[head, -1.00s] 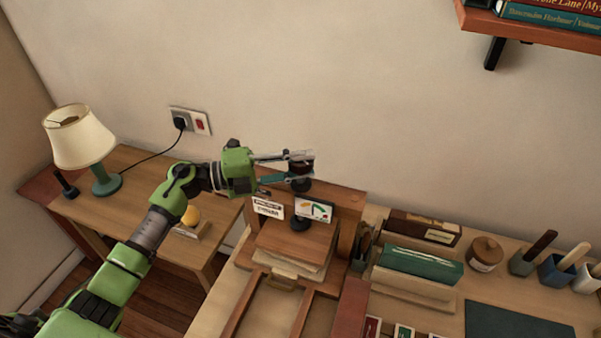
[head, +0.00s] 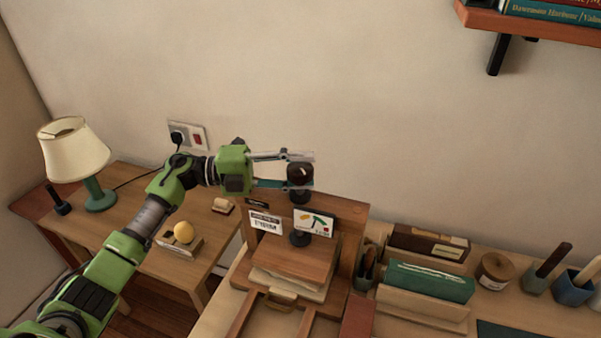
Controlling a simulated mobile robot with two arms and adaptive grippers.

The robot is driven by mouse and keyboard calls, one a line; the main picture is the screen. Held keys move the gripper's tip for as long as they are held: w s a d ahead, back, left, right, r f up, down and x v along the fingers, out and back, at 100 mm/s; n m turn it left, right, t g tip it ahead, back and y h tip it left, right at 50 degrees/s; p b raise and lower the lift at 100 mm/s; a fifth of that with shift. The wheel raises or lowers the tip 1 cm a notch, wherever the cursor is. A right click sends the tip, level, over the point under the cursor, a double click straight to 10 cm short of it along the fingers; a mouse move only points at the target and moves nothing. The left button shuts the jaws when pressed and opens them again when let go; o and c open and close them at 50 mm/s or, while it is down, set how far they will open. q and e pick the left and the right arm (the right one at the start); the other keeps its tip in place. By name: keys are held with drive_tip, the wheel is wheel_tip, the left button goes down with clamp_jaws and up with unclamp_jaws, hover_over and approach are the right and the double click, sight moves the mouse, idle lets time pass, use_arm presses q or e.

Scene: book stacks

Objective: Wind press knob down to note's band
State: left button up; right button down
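The press (head: 337,257) is a wooden frame with a dark round knob (head: 299,171) on top of its screw. A dark foot (head: 300,238) rests on a wooden board (head: 295,258) over a stack of papers (head: 285,283). A dial card (head: 314,222) with coloured bands hangs on the frame. A white note (head: 265,222) with dark print is left of it; its words are too small to read. My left gripper (head: 300,170) reaches in from the left, one finger above and one below the knob in the picture. Whether the fingers touch it is unclear. My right gripper is out of view.
A wall shelf (head: 540,26) hangs upper right.

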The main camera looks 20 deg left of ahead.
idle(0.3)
use_arm(q)
drive_tip(key=shift+a+f, duration=0.1)
drive_tip(key=shift+a, duration=0.05)
drive_tip(key=v, duration=1.1)
drive_tip(key=shift+a, duration=0.35)
drive_tip(key=shift+s, duration=0.1)
